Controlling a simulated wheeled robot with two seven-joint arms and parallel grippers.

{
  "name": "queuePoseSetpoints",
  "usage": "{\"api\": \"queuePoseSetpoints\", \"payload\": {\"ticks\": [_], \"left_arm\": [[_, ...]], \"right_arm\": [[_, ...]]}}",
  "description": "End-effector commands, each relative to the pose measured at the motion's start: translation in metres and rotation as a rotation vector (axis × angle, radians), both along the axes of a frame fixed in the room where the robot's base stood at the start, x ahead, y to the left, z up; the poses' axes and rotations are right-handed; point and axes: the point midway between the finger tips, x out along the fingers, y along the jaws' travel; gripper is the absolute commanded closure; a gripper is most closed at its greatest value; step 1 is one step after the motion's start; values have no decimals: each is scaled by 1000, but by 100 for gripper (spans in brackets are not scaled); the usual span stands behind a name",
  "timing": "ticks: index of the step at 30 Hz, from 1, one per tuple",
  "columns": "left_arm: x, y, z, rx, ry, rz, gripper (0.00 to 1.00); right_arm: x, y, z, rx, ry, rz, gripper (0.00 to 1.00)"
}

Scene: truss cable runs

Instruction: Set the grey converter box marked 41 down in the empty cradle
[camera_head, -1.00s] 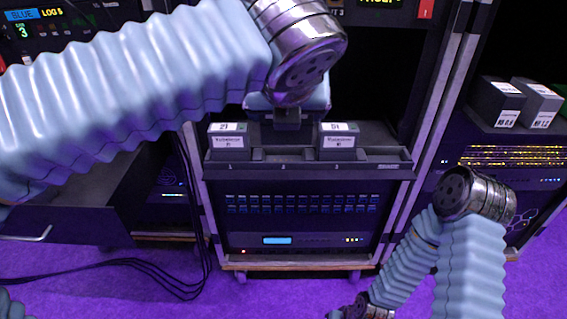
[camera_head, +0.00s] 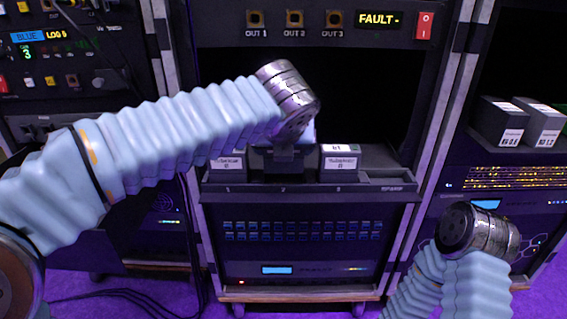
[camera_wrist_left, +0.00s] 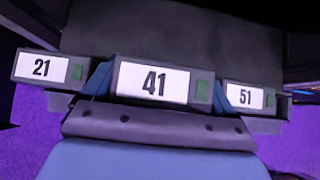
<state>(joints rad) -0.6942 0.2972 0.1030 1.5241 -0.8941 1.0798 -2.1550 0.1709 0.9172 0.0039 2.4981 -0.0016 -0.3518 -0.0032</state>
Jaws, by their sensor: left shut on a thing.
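The grey converter box marked 41 (camera_wrist_left: 152,82) is between the blue fingers of my left gripper (camera_head: 285,150), which is shut on it. In the head view the box (camera_head: 274,166) is a dark block, partly hidden by my wrist, at the middle cradle marked 2 on the rack's shelf (camera_head: 385,187). It sits between box 21 (camera_head: 228,165) and box 51 (camera_head: 340,163). In the left wrist view it looks nearer than its neighbours and roughly level with them. I cannot tell whether it touches the cradle floor. My right gripper is out of view; only its arm shows.
Box 21 (camera_wrist_left: 48,68) and box 51 (camera_wrist_left: 251,97) stand close on either side of the held box. Rack panels rise behind the shelf. Two other grey boxes (camera_head: 500,121) (camera_head: 542,124) stand on the right-hand rack. The shelf's right end is bare.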

Motion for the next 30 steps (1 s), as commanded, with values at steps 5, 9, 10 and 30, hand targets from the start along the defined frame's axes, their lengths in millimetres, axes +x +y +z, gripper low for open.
{"api": "queuePoseSetpoints", "payload": {"ticks": [5,9,10,30], "left_arm": [[6,0,-34,1,-1,0,60],[6,0,-37,0,-2,0,60],[6,0,-36,-1,-2,-1,60],[1,0,-30,-1,-2,-1,0]], "right_arm": [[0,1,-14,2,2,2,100],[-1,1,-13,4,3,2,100],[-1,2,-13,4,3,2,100],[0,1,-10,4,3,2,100]]}}
